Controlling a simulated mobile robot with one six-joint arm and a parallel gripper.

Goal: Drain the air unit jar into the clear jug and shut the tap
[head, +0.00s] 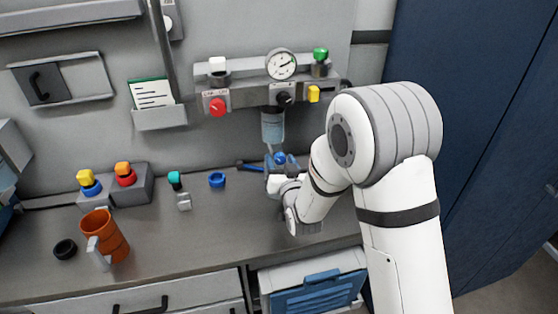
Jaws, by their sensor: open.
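The air unit (270,92) is on the back wall, with a round gauge on top. Its translucent bluish jar (272,124) hangs below, with a narrow pale part running down from it. My gripper (282,162) is just under the jar, its jaws open on either side of a small blue knob (280,157), which may be the tap. I cannot tell whether the jaws touch it. I cannot make out a clear jug; my gripper and wrist hide part of the bench there. An orange jug (112,240) with a pale handle stands at the bench's left front.
The bench (200,245) is clear in its middle. A blue-handled tool (249,167), a blue ring (217,180) and a teal-topped bottle (180,190) lie or stand near the wall. A holder (140,184) with coloured caps and a black ring (65,249) are at left.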

